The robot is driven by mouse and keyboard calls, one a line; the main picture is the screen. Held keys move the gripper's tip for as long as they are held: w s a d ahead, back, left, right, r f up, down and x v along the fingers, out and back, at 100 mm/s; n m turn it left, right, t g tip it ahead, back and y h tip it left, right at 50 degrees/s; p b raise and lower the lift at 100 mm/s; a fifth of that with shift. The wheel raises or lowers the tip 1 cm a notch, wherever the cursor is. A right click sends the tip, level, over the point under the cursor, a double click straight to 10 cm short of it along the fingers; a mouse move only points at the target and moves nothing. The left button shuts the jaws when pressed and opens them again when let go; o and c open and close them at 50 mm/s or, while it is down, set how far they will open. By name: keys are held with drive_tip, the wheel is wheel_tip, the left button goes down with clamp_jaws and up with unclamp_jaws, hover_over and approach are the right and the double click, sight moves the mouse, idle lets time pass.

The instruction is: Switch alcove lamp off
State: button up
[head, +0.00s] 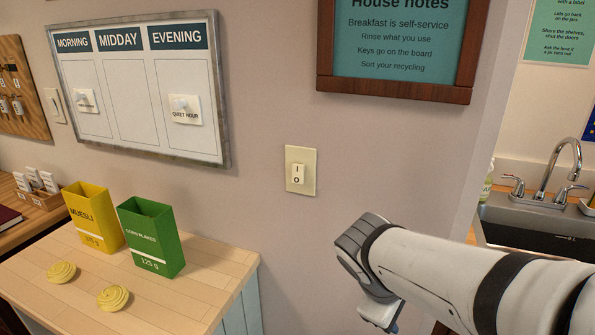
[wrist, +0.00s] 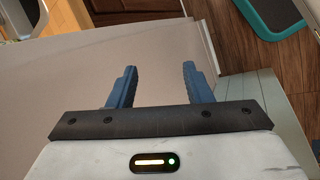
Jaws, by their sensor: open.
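A cream wall plate with a white rocker switch (head: 297,172) marked I and O is on the wall below the framed house notes. A second pale switch plate (head: 54,106) is on the wall at the far left. No lamp is visible, and neither plate shows a lamp name that I can read. My gripper (wrist: 157,85) is open and empty in the wrist view, its two blue fingers apart. The wrist view shows no switch.
A wooden-topped counter (head: 200,292) at the lower left holds yellow and green cereal boxes (head: 150,240) and two yellow round pieces. A planner board (head: 135,130) hangs above. A sink (head: 545,228) is at the right. The wall around the rocker switch is clear.

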drive_tip(key=w+a+r+n+t+h, duration=0.3)
drive_tip(key=w+r+n, duration=0.1)
drive_tip(key=w+n, duration=0.25)
drive_tip(key=n+t+y, duration=0.2)
drive_tip(key=n+t, duration=0.9)
drive_tip(key=n, duration=0.5)
approach(298, 168)
drive_tip(key=p+x, duration=0.1)
drive_tip(key=x, duration=0.6)
drive_tip(key=shift+w, duration=0.5)
drive_tip(key=shift+c, duration=0.5)
drive_tip(key=shift+d, duration=0.1)
drive_tip(key=c, duration=0.9)
